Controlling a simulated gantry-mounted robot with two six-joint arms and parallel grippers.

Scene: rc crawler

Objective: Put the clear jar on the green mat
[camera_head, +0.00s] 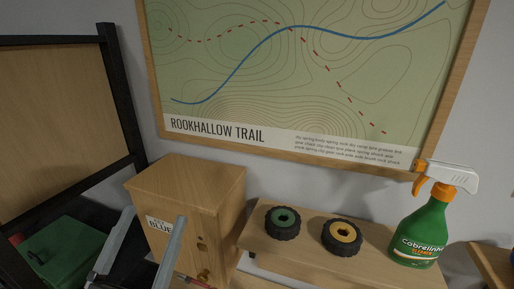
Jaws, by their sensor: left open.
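No clear jar shows in the head view, and I see no surface that I can name as the green mat. My left gripper (155,216) is at the lower left, with its two grey fingers spread apart and nothing seen between them. It is in front of the wooden cabinet and hides part of its front. My right gripper is not in view.
A wooden cabinet (187,178) has a "BLUE" label. A green box-like object (66,250) sits lower left by a black-framed board (50,130). A wooden shelf (310,262) holds a green-hub wheel (283,222), a yellow-hub wheel (342,237) and a spray bottle (421,232).

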